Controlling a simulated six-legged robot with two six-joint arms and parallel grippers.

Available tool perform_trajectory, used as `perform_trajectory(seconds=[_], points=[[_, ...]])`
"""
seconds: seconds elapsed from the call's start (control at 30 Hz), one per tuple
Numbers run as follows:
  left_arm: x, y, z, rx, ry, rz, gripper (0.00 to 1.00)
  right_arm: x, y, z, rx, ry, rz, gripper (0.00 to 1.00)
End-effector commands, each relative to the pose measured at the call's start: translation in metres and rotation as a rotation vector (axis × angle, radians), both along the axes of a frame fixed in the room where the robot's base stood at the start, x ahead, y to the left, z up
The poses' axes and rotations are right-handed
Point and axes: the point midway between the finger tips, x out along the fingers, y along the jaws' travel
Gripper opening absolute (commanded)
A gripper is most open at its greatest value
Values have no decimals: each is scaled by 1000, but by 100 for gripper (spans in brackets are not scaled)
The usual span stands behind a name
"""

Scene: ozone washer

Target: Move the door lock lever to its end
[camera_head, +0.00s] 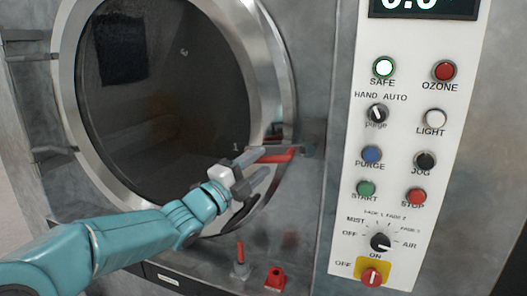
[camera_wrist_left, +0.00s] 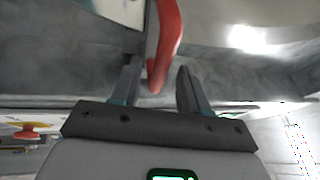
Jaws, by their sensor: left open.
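The door lock lever is a red handle (camera_head: 272,157) at the right edge of the round door. It lies roughly level, its right end by a grey bracket on the washer's front. My left gripper (camera_head: 257,167) is open at the lever's left end. One finger shows above the lever and one below it. In the left wrist view, the red lever (camera_wrist_left: 166,42) reaches down from the top, and its end lies between the two open fingers (camera_wrist_left: 158,75). I cannot tell whether either finger touches it. My right gripper is in neither view.
The round door (camera_head: 170,95) with its dark window and metal rim is at the left. A white control panel (camera_head: 400,150) with several buttons and knobs stands to the right. A small red-tipped lever (camera_head: 240,258) and a red part (camera_head: 275,279) sit below.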

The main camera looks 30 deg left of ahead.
Motion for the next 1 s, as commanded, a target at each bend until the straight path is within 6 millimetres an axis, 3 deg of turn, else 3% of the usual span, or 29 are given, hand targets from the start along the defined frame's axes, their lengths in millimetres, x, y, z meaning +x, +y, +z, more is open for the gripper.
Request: perform_trajectory(seconds=[0.2, 0.5, 0.63, 0.87, 1.0], points=[[21, -3, 6, 0, 0, 0, 44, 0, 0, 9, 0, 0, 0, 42], [23, -4, 5, -1, 0, 1, 44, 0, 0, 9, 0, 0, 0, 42], [22, -4, 6, -1, 0, 0, 2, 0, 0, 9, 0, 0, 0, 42], [22, -4, 4, -4, -1, 0, 0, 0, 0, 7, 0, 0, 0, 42], [22, -4, -2, -28, -8, -1, 0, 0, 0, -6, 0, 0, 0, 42]])
